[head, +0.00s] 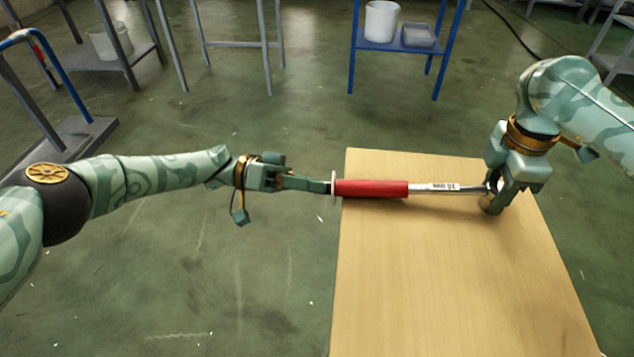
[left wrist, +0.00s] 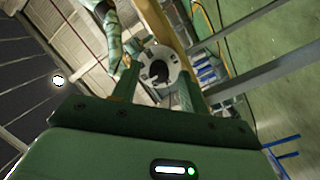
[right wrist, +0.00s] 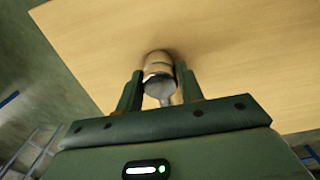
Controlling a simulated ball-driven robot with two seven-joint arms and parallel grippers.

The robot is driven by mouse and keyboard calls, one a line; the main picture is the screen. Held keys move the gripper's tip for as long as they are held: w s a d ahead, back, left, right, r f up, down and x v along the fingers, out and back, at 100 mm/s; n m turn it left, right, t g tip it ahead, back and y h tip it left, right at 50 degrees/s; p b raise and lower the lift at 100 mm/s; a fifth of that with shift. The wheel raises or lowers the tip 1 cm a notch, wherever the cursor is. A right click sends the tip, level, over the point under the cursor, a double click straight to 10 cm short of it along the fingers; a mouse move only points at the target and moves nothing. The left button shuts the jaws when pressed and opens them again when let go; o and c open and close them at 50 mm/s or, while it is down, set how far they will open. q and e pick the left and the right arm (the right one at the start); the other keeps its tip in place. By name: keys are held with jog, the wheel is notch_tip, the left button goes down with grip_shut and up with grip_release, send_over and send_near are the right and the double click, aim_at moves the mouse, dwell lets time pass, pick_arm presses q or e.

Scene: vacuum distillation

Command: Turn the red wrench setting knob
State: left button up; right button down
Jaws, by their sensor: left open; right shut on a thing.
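The red-handled wrench (head: 372,188) lies across the picture at the table's far part, its silver shaft (head: 435,188) pointing right. Its setting knob (head: 334,188) is the pale round end at the left of the red handle, at the table's left edge. My left gripper (head: 322,187) is open with its fingers at the knob. In the left wrist view the knob (left wrist: 160,68) shows as a grey notched disc between the two fingers; contact cannot be told. My right gripper (head: 492,203) is shut on the wrench's head end, whose metal head (right wrist: 158,85) shows between its fingers.
The wooden table (head: 440,280) is bare in front of the wrench. A blue stand (head: 385,47) with a white bucket (head: 381,21) and a grey tub (head: 418,36) is behind. Grey shelves stand at the back left. The green floor is open on the left.

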pick_arm(q)
grip_shut()
jog(key=shift+n, duration=0.3)
pick_arm(e)
jog(key=shift+r, duration=0.1)
pick_arm(q)
jog(key=n, duration=0.6)
jog(key=n+h, duration=0.1)
jog(key=n, duration=0.4)
jog(key=n+h, duration=0.1)
jog(key=n, duration=0.5)
jog(key=shift+s+f+n, duration=0.1)
jog(key=shift+f+n, duration=0.2)
jog(key=shift+f, duration=0.1)
jog(key=shift+h, duration=0.3)
